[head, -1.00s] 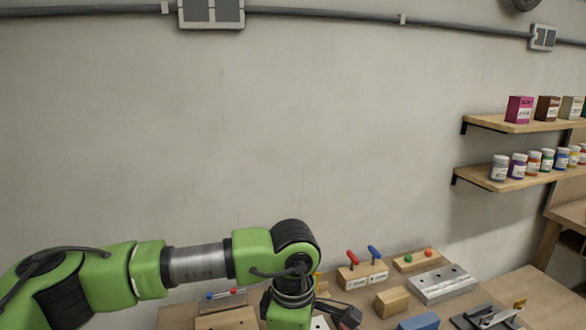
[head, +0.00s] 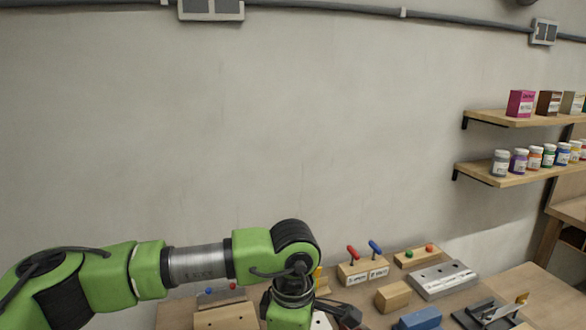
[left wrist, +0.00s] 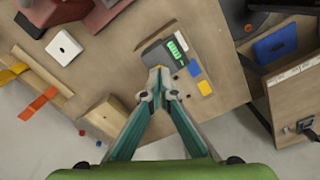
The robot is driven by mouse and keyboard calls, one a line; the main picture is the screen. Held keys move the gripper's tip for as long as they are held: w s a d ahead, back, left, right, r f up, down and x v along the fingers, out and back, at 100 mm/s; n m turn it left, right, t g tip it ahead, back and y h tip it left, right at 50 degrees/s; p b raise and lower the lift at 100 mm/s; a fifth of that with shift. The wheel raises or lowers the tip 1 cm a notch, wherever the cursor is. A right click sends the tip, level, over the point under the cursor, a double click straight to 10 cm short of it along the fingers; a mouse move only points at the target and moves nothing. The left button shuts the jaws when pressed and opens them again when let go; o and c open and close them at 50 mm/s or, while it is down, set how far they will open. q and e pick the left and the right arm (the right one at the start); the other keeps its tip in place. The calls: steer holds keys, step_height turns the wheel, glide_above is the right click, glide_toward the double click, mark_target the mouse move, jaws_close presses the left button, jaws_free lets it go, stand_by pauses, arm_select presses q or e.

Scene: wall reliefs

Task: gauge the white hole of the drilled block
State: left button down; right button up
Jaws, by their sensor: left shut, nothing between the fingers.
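My left gripper (left wrist: 160,88) is shut and empty in the left wrist view, its fingertips over the near edge of a dark grey box with a lit green display (left wrist: 176,46); I cannot tell whether they touch it. A white square block with one dark hole (left wrist: 64,46) lies to the upper left there. In the head view my left gripper (head: 348,316) is low in the picture, partly cut off. A grey slab with small holes (head: 443,280) lies on the table to its right. I cannot tell which piece is the drilled block, and no white-marked hole is clear. My right gripper is not in view.
A wooden block with red and blue levers (head: 362,270), a plain wooden block (head: 393,297) and a blue block (head: 418,319) stand right of my arm. Blue (left wrist: 194,68) and yellow (left wrist: 204,87) patches lie beside the display box. Shelves with jars (head: 520,162) hang at right.

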arm_select(q)
steer(key=shift+f+b, duration=0.35)
steer(key=shift+f, duration=0.05)
steer(key=shift+r, duration=0.1)
steer(key=shift+r+p, duration=1.2)
steer(key=shift+r, duration=2.25)
